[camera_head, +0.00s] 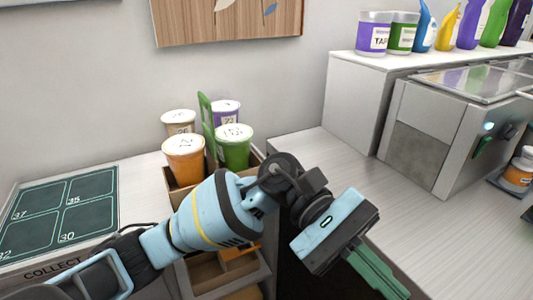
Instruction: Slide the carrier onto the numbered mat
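The carrier (174,194) is a brown holder with an upright green handle, standing on the counter near the back wall. It holds several lidded cups: an orange cup (184,160), a green cup (233,150), a purple cup (226,113) and a tan cup (179,123). The numbered mat (62,206), dark green with numbered squares, lies flat to the left of the carrier. My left arm crosses in front of the carrier and hides its lower front. My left gripper (376,277), with green fingers, is right of the carrier and apart from it; its opening is unclear. My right gripper is out of view.
A brown compartment tray (207,273) sits low, below the carrier. A grey machine (437,131) stands on the right counter, near a shelf with tubs and colourful bottles (374,37). The counter (330,160) between carrier and machine is clear, with a dark gap in front.

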